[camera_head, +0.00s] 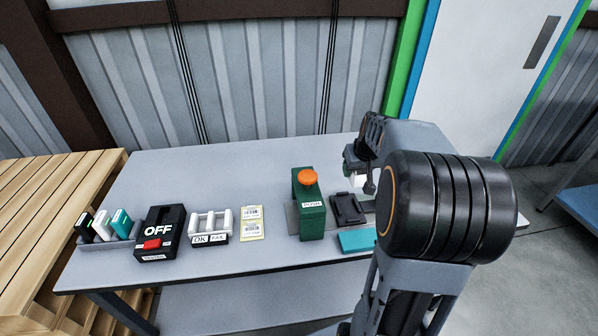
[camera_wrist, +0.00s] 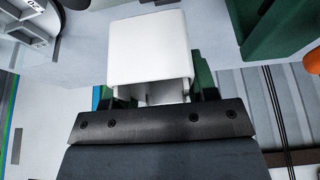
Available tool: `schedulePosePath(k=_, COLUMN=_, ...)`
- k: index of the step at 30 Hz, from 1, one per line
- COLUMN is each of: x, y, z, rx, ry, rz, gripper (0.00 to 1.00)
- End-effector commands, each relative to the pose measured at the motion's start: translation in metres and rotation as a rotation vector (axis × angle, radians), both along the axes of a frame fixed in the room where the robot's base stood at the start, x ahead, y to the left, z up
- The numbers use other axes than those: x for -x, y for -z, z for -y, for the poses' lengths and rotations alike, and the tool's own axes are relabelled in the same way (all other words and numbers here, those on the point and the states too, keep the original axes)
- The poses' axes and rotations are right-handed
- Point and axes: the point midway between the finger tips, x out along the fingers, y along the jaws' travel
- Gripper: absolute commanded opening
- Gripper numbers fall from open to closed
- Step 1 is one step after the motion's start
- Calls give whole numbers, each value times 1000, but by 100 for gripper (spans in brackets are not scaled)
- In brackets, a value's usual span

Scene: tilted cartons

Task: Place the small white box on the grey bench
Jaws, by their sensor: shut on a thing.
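The small white box (camera_wrist: 148,48) fills the upper middle of the wrist view. My gripper (camera_wrist: 150,92) is shut on it. In the head view my gripper (camera_head: 360,172) is over the right part of the grey bench (camera_head: 180,170), and a bit of the white box (camera_head: 357,182) shows below it. The box appears to be held above the bench; its exact gap to the surface is hidden by my arm. My arm also covers the bench's right side.
Near my gripper stand a green block with an orange button (camera_head: 311,208), a black holder (camera_head: 347,209) and a teal box (camera_head: 357,240). Farther left are yellow labels (camera_head: 251,223), a white rack (camera_head: 208,227), a black OFF box (camera_head: 160,232) and a tray of small boxes (camera_head: 108,243). The bench's back middle is clear.

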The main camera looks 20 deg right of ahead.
Motion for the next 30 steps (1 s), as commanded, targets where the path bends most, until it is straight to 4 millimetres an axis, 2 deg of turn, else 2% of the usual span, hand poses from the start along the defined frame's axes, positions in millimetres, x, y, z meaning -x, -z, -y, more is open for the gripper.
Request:
schedulePosePath(k=5, x=-24, y=12, z=-4, rx=-1, ry=-5, rz=-3, gripper=26)
schedulePosePath(k=12, x=-85, y=39, z=-12, rx=-1, ry=-8, rz=-3, gripper=26)
schedulePosePath(k=15, x=-102, y=57, z=-13, rx=-2, ry=-5, rz=-5, gripper=26)
schedulePosePath(k=21, x=-124, y=83, z=-15, rx=0, ry=-3, rz=-1, gripper=26)
schedulePosePath(k=30, x=-134, y=95, z=-15, rx=0, ry=0, rz=0, gripper=26)
